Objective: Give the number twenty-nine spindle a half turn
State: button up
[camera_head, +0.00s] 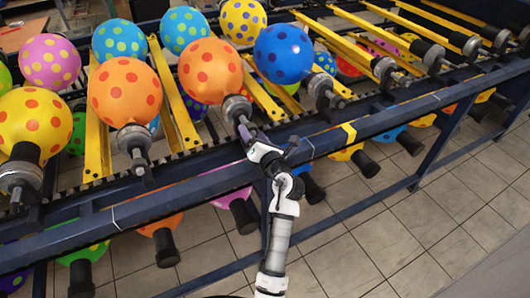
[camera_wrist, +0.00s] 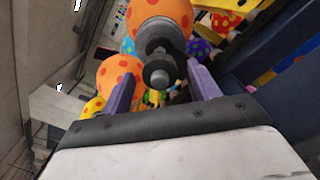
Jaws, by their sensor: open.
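A grey spindle (camera_head: 237,108) carries an orange balloon (camera_head: 211,71) with red dots on the rack's front row. In the wrist view, a spindle (camera_wrist: 158,42) with an orange dotted balloon (camera_wrist: 160,10) lies ahead of my gripper (camera_wrist: 164,72). Its dark end knob (camera_wrist: 159,74) appears between my two purple fingers, which are open. I cannot tell whether they touch it. In the head view my gripper (camera_head: 246,136) is at the front end of this spindle. No spindle number is readable, so I cannot tell which is twenty-nine.
Neighbouring spindles carry another orange balloon (camera_head: 125,92) on the left and a blue balloon (camera_head: 283,53) on the right. A dark blue rail (camera_head: 200,190) runs along the rack's front, below my gripper. More balloons hang beneath. The tiled floor (camera_head: 400,240) in front is clear.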

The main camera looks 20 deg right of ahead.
jog(key=s+b, duration=0.2)
jog(key=s, duration=0.8)
jog(key=shift+d, duration=0.15)
jog(key=shift+s, duration=0.1)
